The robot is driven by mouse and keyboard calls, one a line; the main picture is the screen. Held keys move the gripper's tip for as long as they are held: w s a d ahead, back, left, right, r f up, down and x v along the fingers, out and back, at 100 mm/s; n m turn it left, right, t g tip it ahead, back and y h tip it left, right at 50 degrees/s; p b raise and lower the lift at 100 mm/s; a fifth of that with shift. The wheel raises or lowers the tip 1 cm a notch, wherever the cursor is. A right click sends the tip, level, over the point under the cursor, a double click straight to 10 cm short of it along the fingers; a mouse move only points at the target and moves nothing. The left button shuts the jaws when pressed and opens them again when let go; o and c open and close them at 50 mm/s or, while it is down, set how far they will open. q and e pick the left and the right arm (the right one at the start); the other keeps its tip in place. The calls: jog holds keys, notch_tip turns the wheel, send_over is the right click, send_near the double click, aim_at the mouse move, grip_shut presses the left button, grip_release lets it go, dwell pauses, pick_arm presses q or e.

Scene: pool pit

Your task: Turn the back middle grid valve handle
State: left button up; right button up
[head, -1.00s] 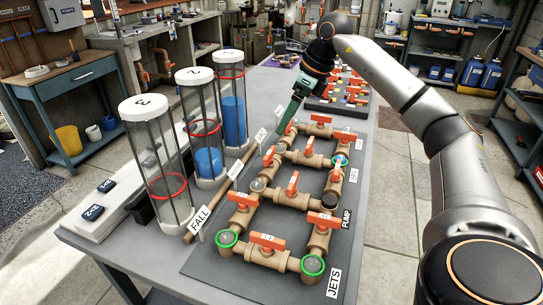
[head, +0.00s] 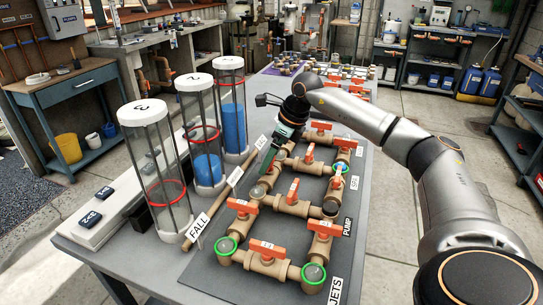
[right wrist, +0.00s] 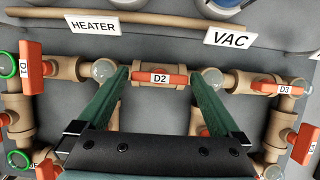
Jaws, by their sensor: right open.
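In the right wrist view, the orange D2 handle (right wrist: 160,79) lies level along a brown pipe in the middle of the row nearest the long rod. My right gripper (right wrist: 164,74) is open, with one green finger on each side of this handle, over the neighbouring pipe joints. I cannot tell whether the fingers touch anything. In the head view my right gripper (head: 266,164) points down at the grid's left column and hides most of the D2 handle. My left gripper is not in view.
The orange D1 handle (right wrist: 32,68) and D3 handle (right wrist: 278,88) flank D2. Other valves fill the grid, such as the near-row handle (head: 268,249). Clear cylinders (head: 154,170) and the brown rod (head: 212,207) stand left of the grid. Open floor lies right of the table.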

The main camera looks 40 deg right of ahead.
jog(key=c, duration=1.1)
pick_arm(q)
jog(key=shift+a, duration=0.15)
